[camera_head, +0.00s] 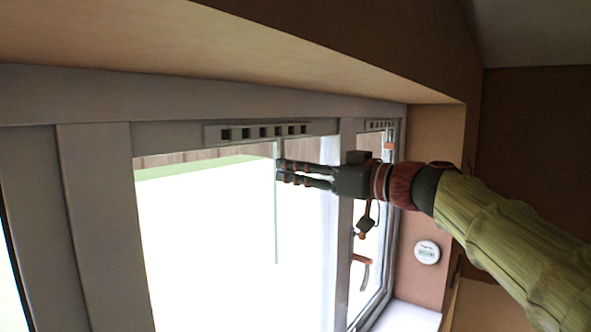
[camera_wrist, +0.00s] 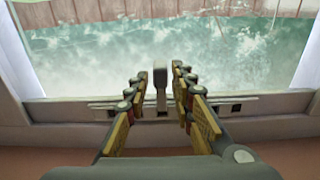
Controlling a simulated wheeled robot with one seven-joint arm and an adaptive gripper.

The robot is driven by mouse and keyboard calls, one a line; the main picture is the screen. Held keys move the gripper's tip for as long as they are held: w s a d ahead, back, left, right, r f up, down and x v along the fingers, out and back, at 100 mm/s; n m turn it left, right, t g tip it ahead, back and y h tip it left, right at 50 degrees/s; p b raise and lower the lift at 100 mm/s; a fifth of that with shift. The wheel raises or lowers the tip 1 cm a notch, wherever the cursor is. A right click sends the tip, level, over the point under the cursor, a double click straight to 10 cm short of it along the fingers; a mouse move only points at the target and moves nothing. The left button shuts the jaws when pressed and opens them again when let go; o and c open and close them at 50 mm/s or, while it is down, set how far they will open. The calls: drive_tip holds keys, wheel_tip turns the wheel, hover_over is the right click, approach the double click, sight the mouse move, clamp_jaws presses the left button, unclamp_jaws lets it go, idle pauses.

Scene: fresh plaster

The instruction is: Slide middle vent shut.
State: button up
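The middle vent (camera_head: 215,136) is a grey strip along the top of the large window, with several dark square slots showing open. In the wrist view the vent strip (camera_wrist: 262,104) runs across the lower part of the picture. A small grey upright tab (camera_wrist: 160,88) stands at the vent between my fingers, closer to the right finger; contact is unclear. My gripper (camera_head: 279,172) is just below the vent's right half, reaching in from the right. In the wrist view my gripper (camera_wrist: 156,76) has its two fingers apart, one on each side of the tab.
A smaller vent (camera_head: 380,125) is above the narrow right pane. Window handles (camera_head: 362,262) and the window post (camera_head: 345,225) are near my arm. A round white device (camera_head: 427,252) is on the side wall. A wooden overhang (camera_head: 200,40) lies above. Clear glass (camera_head: 220,240) is below the vent.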

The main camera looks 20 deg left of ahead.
clamp_jaws()
idle(0.6)
